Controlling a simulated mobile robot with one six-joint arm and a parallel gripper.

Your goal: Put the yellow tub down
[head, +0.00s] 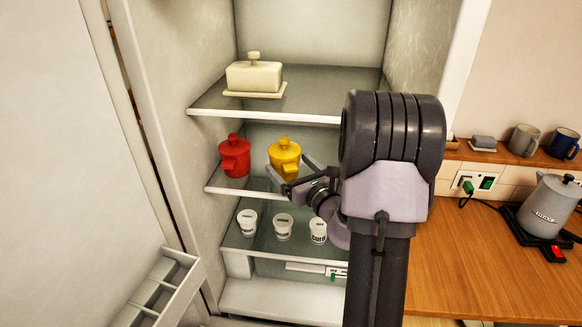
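The yellow tub (284,155) is a lidded pot with a knob on top. It is upright inside the open fridge, at the middle shelf (222,188), to the right of a similar red tub (234,157). My gripper (288,165) reaches in from the right. One finger is low in front of the tub and the other is at its right side, so the tub is between them. I cannot tell whether the fingers press on it. The tub's base is partly hidden by the near finger, and I cannot tell whether it touches the shelf.
A butter dish (254,78) stands on the upper shelf (305,105). Several small white cups, one of them here (283,226), stand on the lower shelf. My arm hides the fridge's right side. The open door (60,150) is at left; a wooden counter with a kettle (547,207) is at right.

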